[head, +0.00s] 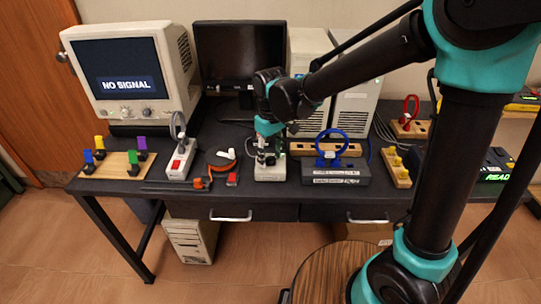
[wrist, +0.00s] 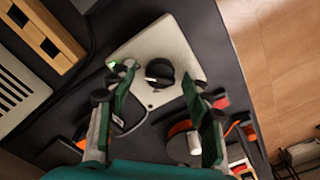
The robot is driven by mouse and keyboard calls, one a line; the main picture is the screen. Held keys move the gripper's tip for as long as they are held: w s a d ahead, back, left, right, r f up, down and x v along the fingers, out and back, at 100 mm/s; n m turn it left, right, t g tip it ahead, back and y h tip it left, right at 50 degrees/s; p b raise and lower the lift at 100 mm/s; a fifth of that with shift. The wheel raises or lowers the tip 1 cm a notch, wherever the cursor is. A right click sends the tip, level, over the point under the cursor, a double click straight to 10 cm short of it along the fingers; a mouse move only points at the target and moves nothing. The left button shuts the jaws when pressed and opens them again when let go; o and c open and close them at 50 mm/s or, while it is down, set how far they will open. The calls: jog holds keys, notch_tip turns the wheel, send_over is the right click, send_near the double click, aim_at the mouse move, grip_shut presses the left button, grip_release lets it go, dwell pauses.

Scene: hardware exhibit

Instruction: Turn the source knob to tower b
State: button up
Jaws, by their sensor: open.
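The source knob (wrist: 160,73) is a black dial with a white mark, on a light box (wrist: 183,47). The mark points left in the wrist view. A small green light (wrist: 113,65) glows near the box's left corner. In the head view the box (head: 270,175) sits on the desk and my gripper (head: 267,156) is above it, hiding the knob. My gripper (wrist: 160,82) is open, with one finger on each side of the knob in the wrist view. Contact cannot be told. Two pale computer towers (head: 310,55) stand behind; no tower letter is readable.
A CRT monitor (head: 118,65) reads "NO SIGNAL"; a flat monitor (head: 238,55) is dark. An orange cable coil (head: 222,163) lies left of the box, and a dark device (head: 335,175) with a blue ring stands close on its right. A wooden block (head: 325,148) lies behind.

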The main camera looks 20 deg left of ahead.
aim_at(270, 157)
notch_tip(270, 157, up, 12)
dwell(0.5)
